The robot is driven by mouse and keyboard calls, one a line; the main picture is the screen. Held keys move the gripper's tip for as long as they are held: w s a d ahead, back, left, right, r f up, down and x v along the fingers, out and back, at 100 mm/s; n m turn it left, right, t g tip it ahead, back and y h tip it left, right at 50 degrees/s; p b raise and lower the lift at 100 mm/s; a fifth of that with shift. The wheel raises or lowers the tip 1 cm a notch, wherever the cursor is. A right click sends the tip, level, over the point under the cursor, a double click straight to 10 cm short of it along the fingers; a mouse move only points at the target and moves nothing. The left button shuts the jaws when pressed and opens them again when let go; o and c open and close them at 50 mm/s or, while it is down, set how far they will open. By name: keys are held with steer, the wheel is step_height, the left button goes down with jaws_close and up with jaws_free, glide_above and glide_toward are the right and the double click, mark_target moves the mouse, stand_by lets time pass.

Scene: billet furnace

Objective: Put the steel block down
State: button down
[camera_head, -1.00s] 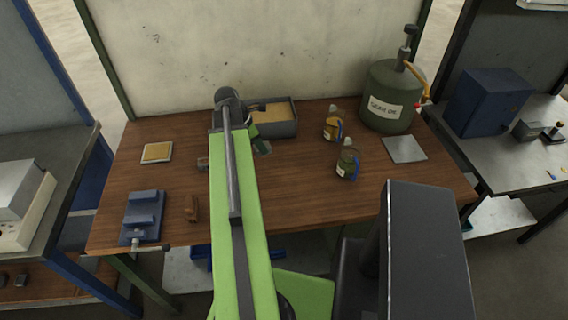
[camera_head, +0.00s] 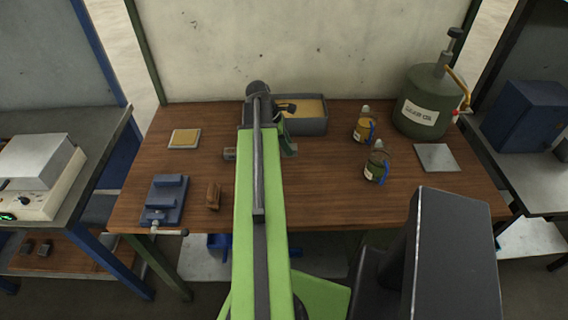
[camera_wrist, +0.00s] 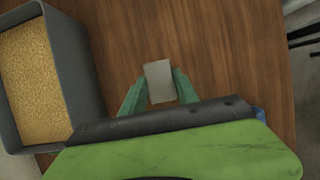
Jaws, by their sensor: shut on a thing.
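The steel block (camera_wrist: 158,80) is a plain light grey piece in the wrist view. My gripper (camera_wrist: 160,90) has its two teal fingers shut on the block's sides. Wood tabletop shows around and beyond the block; I cannot tell whether the block touches it. In the head view my gripper (camera_head: 289,150) is low over the workbench (camera_head: 330,200), in front of a grey bin, partly hidden by my arm. The block cannot be made out there.
The grey bin (camera_head: 306,128) of yellow granules stands close behind. Two oil cans (camera_head: 364,127) (camera_head: 377,167), a gear oil tank (camera_head: 423,110) and a grey plate (camera_head: 437,158) are right. A blue vice (camera_head: 165,202), brown block (camera_head: 213,196) and tan pad (camera_head: 185,138) are left.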

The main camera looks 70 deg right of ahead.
mark_target(284, 153)
steer(key=shift+w+d+f, duration=0.15)
steer(key=shift+w+f, duration=0.3)
steer(key=shift+w, duration=0.35)
step_height(284, 153, down, 4)
steer(key=b, duration=0.4)
steer(key=shift+f+b, duration=0.15)
steer(key=shift+b, duration=0.15)
steer(key=shift+r, duration=0.2)
steer(key=shift+f, duration=0.15)
steer(key=c, duration=0.9)
jaws_free()
steer(key=shift+r+p, duration=0.4)
steer(key=shift+p, duration=0.05)
steer(key=p+v, duration=1)
steer(key=v, duration=0.1)
steer(key=shift+w+r, duration=0.15)
